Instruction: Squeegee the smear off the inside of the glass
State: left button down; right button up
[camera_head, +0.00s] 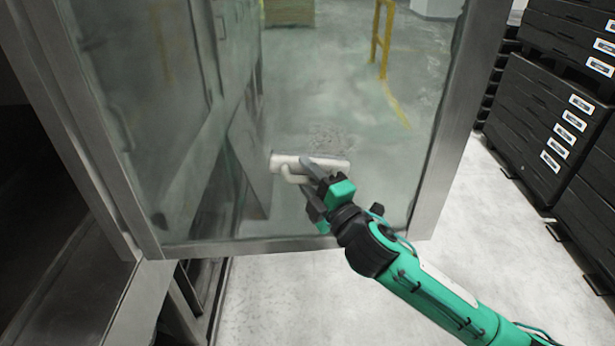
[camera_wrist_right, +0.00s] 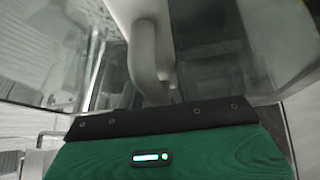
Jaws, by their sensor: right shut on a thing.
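The glass pane (camera_head: 330,70) in its metal frame fills the middle of the head view. A grey speckled smear (camera_head: 327,138) is on the glass, just above the squeegee. My right gripper (camera_head: 312,188) is shut on the handle of the white squeegee (camera_head: 330,163). The squeegee's head lies across the glass, at or very near it, just below the smear; I cannot tell if it touches. In the right wrist view the squeegee's curved pale handle (camera_wrist_right: 150,50) rises from beyond the green gripper body. My left gripper is not in view.
The metal frame (camera_head: 455,130) borders the glass on the right and along the bottom. Stacked black crates (camera_head: 555,110) stand at the right. A yellow rail (camera_head: 382,40) shows through the glass. Pale floor (camera_head: 480,220) lies open between frame and crates.

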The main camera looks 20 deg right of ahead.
jog(key=shift+w+d, duration=0.1)
jog(key=shift+w, duration=0.4)
jog(key=shift+d, duration=0.1)
